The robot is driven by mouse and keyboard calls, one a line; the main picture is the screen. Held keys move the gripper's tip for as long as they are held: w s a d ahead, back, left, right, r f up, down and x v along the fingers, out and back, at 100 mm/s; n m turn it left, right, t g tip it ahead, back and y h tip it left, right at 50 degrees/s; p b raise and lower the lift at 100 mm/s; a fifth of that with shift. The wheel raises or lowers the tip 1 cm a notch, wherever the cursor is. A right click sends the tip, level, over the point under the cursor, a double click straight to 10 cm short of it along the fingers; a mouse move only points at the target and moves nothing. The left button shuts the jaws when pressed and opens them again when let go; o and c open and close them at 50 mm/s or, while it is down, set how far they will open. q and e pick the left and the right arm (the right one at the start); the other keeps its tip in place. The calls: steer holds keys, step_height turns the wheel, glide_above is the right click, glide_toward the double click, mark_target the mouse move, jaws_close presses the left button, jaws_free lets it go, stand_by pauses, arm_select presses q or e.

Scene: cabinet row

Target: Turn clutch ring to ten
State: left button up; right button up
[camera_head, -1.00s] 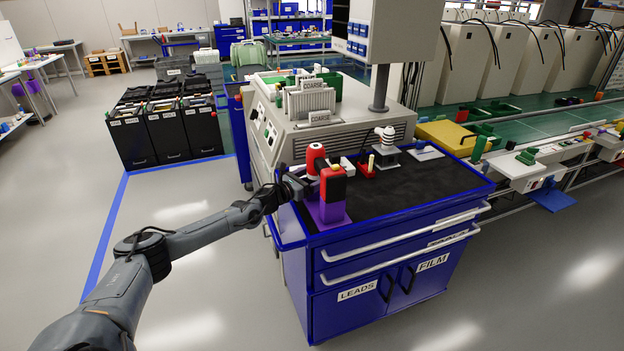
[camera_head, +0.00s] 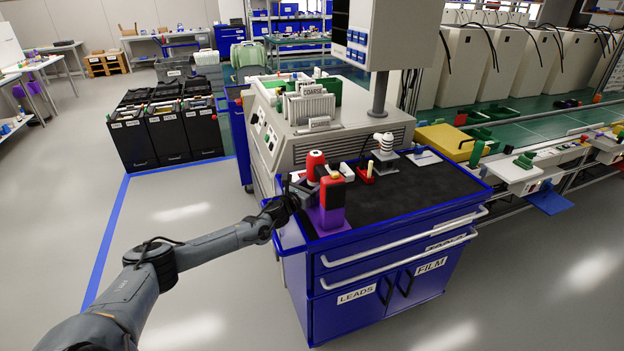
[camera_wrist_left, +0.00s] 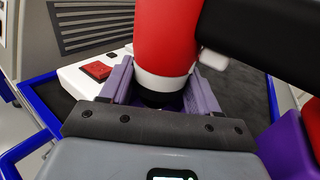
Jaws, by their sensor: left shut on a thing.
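A red driver tool (camera_head: 315,161) with a white band stands in a purple stand (camera_head: 330,224) at the left end of the cabinet top. A red block-shaped part (camera_head: 333,192) is at its front. My left gripper (camera_head: 303,188) is at the tool's left side. In the left wrist view its two purple-grey fingers (camera_wrist_left: 161,90) are shut around the lower end of the tool (camera_wrist_left: 166,40), at the dark collar just below the white band (camera_wrist_left: 161,82). Ring markings cannot be read. A black arm of the tool (camera_wrist_left: 265,38) extends to the right. My right gripper is not visible.
The dark cabinet top (camera_head: 410,190) is mostly clear to the right. A small red holder (camera_head: 366,172) and a white coiled piece (camera_head: 385,145) stand behind the tool. A grey machine (camera_head: 345,135) and a monitor (camera_head: 380,35) rise at the back.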

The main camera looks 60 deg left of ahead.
arm_select(q)
steer(key=shift+w+d+n+g+y+p, duration=0.15)
steer(key=shift+n+g+y+p, duration=0.25)
steer(key=shift+n+y, duration=0.45)
steer(key=shift+y, duration=0.35)
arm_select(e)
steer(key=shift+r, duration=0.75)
arm_select(q)
steer(key=o, duration=1.1)
steer(key=shift+c, duration=0.2)
steer(key=shift+s+d, duration=0.25)
steer(key=shift+s, duration=0.35)
steer(key=p+v, duration=0.3)
steer(key=v, duration=0.6)
steer(key=shift+s+d+p, duration=0.2)
steer(key=shift+d+p, duration=0.1)
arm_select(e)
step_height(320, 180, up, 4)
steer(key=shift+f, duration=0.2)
arm_select(q)
steer(key=shift+r, duration=0.1)
